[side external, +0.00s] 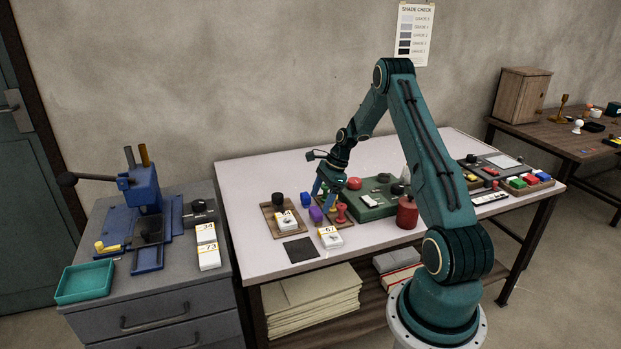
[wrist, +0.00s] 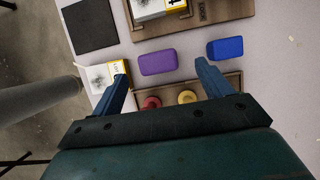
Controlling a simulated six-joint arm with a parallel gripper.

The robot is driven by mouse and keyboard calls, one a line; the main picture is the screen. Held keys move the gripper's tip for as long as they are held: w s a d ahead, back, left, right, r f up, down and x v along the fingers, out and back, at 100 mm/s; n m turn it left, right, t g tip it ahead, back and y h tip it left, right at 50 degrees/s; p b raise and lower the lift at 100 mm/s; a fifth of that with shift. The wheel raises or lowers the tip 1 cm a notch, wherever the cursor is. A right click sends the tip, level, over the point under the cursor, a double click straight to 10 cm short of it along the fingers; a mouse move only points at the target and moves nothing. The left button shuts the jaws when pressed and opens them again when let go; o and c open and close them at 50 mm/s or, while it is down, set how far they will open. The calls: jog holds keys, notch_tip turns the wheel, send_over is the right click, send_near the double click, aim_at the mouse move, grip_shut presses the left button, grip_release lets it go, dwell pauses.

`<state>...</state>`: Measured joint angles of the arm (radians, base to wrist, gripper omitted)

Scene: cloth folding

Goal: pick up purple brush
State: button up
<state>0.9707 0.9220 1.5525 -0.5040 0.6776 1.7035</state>
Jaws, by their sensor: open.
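The purple brush (wrist: 158,62) is a small rounded block lying on the pale table. In the wrist view it is just beyond and between my fingertips. In the side external view the purple brush (side external: 316,214) sits just below my gripper (side external: 325,191). My gripper (wrist: 162,75) is open and empty, one finger to each side of the brush's line. I cannot tell the exact height of the fingertips above the table. A similar blue block (wrist: 225,48) lies to the right of the purple one, also seen in the side external view (side external: 305,199).
A wooden tray (wrist: 232,80) with red and yellow knobs lies on the near side of the brush. Another wooden tray (wrist: 210,12) lies beyond. White boxes (wrist: 118,69) and a dark square pad (wrist: 88,26) are to the left. A green case (side external: 372,208) stands to the right.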

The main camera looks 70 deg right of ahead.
aim_at(316, 210)
jog(key=shift+x, duration=2.6)
jog(key=shift+s+a, duration=0.1)
jog(key=shift+a, duration=0.05)
jog(key=c, duration=1.1)
jog(key=shift+r, duration=0.15)
notch_tip(316, 210, up, 20)
jog(key=shift+f, duration=0.1)
